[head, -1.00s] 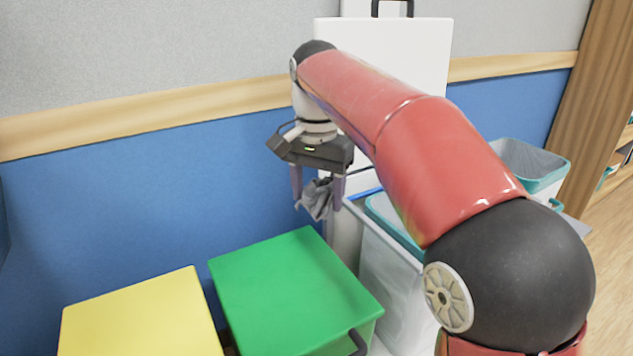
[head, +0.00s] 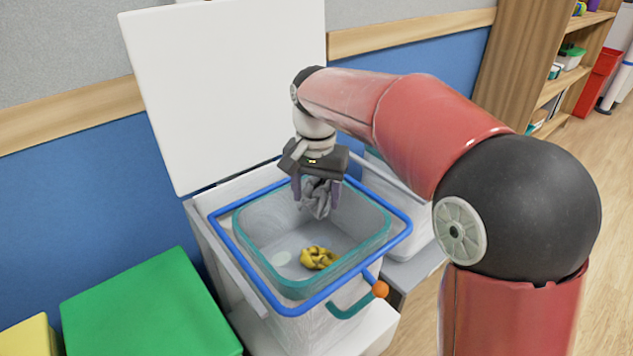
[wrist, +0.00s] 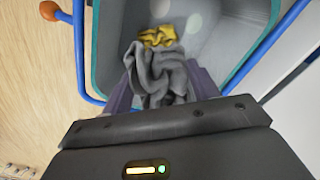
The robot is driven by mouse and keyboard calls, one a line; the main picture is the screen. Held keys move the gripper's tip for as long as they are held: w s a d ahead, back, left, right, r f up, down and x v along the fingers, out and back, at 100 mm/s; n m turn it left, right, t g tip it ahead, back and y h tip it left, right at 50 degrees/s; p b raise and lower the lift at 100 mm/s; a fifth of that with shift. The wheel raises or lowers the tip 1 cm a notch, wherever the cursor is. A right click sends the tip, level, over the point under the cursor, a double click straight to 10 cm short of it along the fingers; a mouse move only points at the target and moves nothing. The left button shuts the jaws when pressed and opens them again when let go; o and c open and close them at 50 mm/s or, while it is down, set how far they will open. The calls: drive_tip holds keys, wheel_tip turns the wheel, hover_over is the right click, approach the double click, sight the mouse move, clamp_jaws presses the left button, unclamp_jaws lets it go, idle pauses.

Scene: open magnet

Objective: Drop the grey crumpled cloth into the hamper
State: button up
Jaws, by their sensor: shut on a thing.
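The grey crumpled cloth (head: 317,198) hangs between the fingers of my gripper (head: 316,190), which is shut on it. In the head view the cloth shows over the far part of the hamper's opening. The hamper (head: 290,290) is a translucent bin with a teal rim inside a blue frame, its white lid raised behind it. A yellow crumpled cloth (head: 318,257) lies on the hamper's floor. In the wrist view the grey cloth (wrist: 158,75) is between the fingers, partly covering the yellow cloth (wrist: 158,37). The cloth's exact height relative to the rim is hard to tell.
The tall white lid (head: 230,90) stands upright behind the hamper, against the wall. A green box (head: 150,310) and a yellow box (head: 28,338) stand to the left.

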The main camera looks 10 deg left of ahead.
wheel_tip(320, 180, down, 6)
drive_tip(key=b, duration=0.5)
drive_tip(key=o, duration=1)
wheel_tip(320, 180, up, 8)
drive_tip(key=shift+f+p, duration=0.1)
drive_tip(key=shift+p, duration=0.45)
